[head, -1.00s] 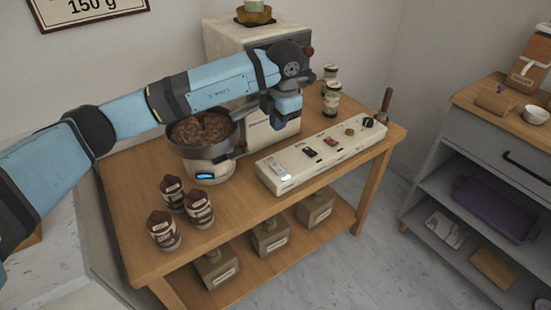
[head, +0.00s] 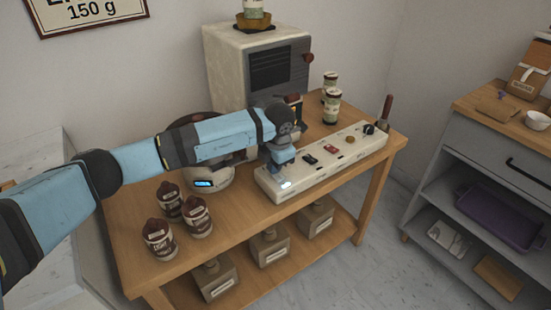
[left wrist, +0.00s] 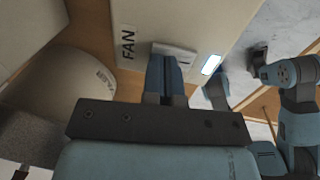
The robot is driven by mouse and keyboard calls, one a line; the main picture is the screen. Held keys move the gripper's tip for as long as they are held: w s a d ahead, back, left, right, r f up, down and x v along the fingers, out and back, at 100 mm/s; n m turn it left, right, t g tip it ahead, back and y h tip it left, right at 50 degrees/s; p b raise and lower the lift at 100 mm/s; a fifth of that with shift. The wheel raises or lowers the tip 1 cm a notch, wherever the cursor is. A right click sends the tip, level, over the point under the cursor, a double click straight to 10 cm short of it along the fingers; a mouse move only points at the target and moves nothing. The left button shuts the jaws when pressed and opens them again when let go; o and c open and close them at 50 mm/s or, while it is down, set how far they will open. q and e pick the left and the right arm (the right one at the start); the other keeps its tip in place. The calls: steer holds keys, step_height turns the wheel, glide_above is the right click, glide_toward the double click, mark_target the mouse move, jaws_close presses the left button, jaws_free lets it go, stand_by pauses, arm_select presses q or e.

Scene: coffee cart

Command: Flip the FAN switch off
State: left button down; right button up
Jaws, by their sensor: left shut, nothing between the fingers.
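The cream switch panel (head: 335,160) lies along the table's front. In the left wrist view, the FAN label (left wrist: 128,44) sits beside a pale switch (left wrist: 174,50) at the tips of my left gripper (left wrist: 166,58). The fingers are shut with nothing between them. The tips overlap the switch's lower edge; I cannot tell whether they touch it. In the head view my left gripper (head: 282,170) is low over the panel's left end and hides the switch. A small lamp (head: 286,184) glows there; it also shows in the wrist view (left wrist: 211,65).
A dark red switch (head: 331,149) and a black switch (head: 309,159) are to the right on the panel. Jars (head: 332,105) stand behind the panel.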

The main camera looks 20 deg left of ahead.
arm_select(q)
steer(key=shift+f, duration=0.1)
steer(key=shift+a+f+h, duration=0.1)
steer(key=shift+f+h, duration=0.15)
steer(key=shift+h, duration=0.05)
stand_by(0.4)
